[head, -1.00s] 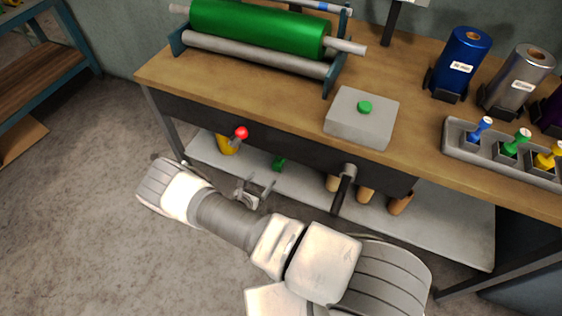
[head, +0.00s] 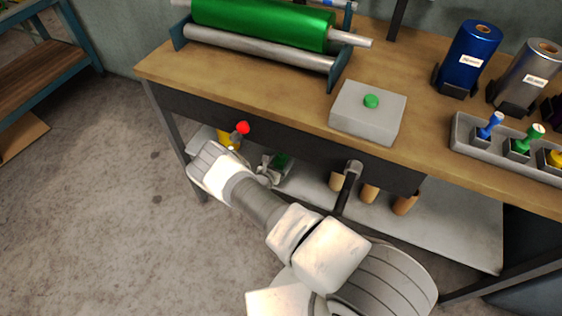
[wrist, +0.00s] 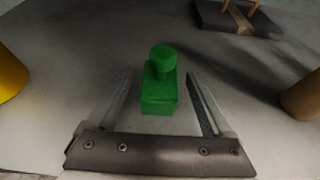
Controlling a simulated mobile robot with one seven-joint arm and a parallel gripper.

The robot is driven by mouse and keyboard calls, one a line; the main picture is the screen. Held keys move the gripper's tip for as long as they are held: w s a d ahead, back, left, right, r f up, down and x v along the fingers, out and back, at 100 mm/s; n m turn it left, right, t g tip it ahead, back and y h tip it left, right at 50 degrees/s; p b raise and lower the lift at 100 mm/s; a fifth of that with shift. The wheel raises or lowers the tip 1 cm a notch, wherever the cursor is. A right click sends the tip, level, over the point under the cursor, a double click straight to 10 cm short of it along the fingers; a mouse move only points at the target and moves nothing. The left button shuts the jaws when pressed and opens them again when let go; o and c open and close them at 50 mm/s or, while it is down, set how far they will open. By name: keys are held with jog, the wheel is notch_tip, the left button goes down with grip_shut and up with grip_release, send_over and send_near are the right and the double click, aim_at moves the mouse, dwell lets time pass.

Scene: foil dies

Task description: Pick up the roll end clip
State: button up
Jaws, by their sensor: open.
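The roll end clip is most likely the small green block with a round knob on top (wrist: 159,92), standing upright on the lower shelf in the wrist view. In the head view the green piece (head: 281,160) shows just beyond my gripper, partly covered by it. My gripper (wrist: 158,92) is open, with one finger on each side of the green piece. Gaps show between the piece and both fingers, and I cannot tell how far the fingertips reach along it. In the head view my gripper (head: 270,170) is under the front edge of the workbench.
The lower shelf (head: 460,215) holds a yellow object (head: 228,137) to the left and several tan cylinders (head: 370,193) to the right. The wrist view shows a dark flat box (wrist: 238,18) farther back.

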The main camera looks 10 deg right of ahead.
jog(key=shift+w, duration=0.1)
grip_shut()
dwell(0.4)
